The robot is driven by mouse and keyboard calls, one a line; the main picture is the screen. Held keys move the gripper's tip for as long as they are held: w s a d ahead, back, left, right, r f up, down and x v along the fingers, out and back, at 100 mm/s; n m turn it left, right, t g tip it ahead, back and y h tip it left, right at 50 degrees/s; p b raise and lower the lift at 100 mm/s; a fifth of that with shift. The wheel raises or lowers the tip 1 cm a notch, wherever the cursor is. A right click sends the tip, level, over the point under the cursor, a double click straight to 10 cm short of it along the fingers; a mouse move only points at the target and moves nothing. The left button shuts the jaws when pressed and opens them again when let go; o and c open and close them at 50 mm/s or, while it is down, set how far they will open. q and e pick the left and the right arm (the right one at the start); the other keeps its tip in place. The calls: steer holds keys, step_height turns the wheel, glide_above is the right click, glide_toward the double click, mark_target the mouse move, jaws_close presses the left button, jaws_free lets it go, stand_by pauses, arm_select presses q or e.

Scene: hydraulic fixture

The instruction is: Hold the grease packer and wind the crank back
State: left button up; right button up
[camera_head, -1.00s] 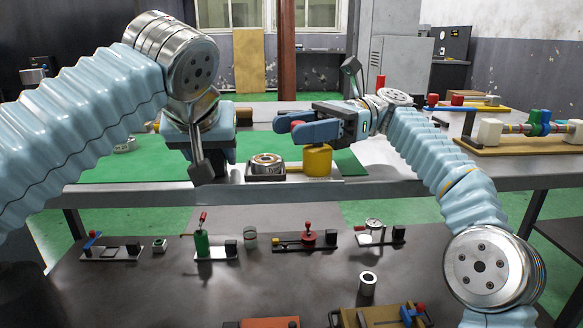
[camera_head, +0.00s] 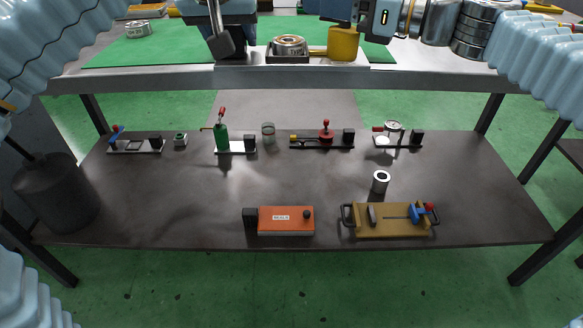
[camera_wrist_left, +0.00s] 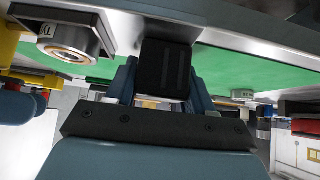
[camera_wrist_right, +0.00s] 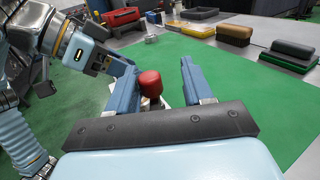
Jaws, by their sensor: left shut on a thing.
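The grease packer (camera_head: 289,46) stands at the near edge of the upper table, with a metal ring on a dark base and a yellow drum (camera_head: 343,43) to its right. In the left wrist view its ring (camera_wrist_left: 72,44) is at the upper left. My left gripper (camera_head: 244,38) is shut on a black block (camera_wrist_left: 165,68) at the packer's left. My right gripper (camera_wrist_right: 157,66) is open, with the crank's red knob (camera_wrist_right: 150,84) between its fingers, nearer the left one. Whether a finger touches the knob I cannot tell. The head view cuts off the knob.
A lower shelf (camera_head: 200,195) carries several small fixtures, including an orange box (camera_head: 286,219) and a tan fixture (camera_head: 392,220).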

steer(key=shift+d+m+t+h, duration=0.35)
steer(key=shift+m+t+h, duration=0.2)
steer(key=shift+t, duration=0.25)
steer(key=v, duration=1.2)
steer(key=s+a+f+n+g+h, duration=0.1)
steer(key=s+a+f+n+g, duration=0.2)
steer(key=a, duration=0.5)
steer(key=s+a+f+n+g+h, duration=0.1)
steer(key=s+a+f+n, duration=0.1)
steer(key=a+f+n, duration=0.45)
steer(key=w+a+f+n+h, duration=0.1)
steer(key=w+f+h, duration=0.1)
steer(key=f, duration=0.8)
steer(key=w+a+f+n+t+h, duration=0.1)
steer(key=w+f, duration=0.4)
steer(key=f, duration=0.5)
steer(key=shift+f+n+h, duration=0.35)
steer(key=shift+n+h, duration=0.45)
steer(key=shift+h, duration=0.15)
steer(key=shift+w, duration=0.15)
steer(key=shift+c, duration=0.2)
